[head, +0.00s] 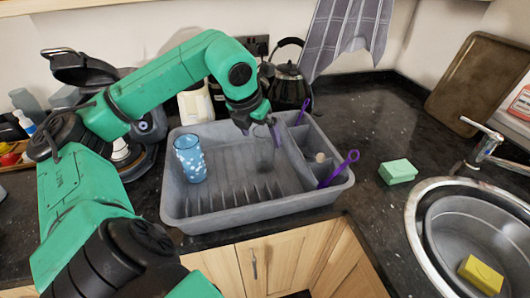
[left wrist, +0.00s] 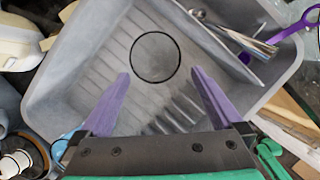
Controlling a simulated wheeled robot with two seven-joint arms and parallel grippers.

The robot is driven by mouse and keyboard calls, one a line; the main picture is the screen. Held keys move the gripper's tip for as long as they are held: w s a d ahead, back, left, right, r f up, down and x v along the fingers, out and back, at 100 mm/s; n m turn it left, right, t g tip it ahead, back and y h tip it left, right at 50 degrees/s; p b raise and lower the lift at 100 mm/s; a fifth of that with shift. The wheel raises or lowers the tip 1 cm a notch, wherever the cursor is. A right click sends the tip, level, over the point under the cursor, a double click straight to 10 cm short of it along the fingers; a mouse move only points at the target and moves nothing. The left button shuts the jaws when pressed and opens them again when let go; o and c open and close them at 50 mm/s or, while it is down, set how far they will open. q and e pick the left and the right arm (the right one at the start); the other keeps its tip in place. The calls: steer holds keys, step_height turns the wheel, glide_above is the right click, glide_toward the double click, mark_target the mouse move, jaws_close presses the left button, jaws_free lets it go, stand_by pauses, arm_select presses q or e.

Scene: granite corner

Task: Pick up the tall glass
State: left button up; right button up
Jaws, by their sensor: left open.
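The tall glass (head: 264,154) is clear and stands in the main compartment of the grey dish rack (head: 180,212). In the left wrist view its round rim (left wrist: 155,82) shows from above, just beyond the fingertips and roughly between their lines. My left gripper (head: 260,126) is open above the glass, with its purple fingers pointing down; the fingers also show in the left wrist view (left wrist: 163,80). I see no contact with the glass. A blue patterned cup (head: 189,160) stands in the rack to the left of the glass. My right gripper is not in view.
The rack's right-hand compartments hold purple-handled utensils (head: 345,165). A kettle (head: 289,82) stands behind the rack. A green sponge block (head: 397,171) lies on the dark counter at right, near the sink (head: 425,235) with a yellow sponge (head: 481,274).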

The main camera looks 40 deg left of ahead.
mark_target(265, 147)
arm_select(q)
steer(key=p+x, duration=0.1)
steer(key=x, duration=0.5)
steer(key=shift+w+a+f+p, duration=0.2)
steer(key=shift+w+f+p, duration=0.05)
steer(key=shift+f+p, duration=0.1)
steer(key=shift+w+a+f, duration=0.1)
steer(key=shift+f, duration=0.2)
steer(key=c, duration=1.5)
steer(key=shift+c, duration=0.2)
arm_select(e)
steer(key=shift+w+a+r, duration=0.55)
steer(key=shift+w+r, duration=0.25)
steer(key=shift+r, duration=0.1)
arm_select(q)
steer(key=shift+r, duration=0.15)
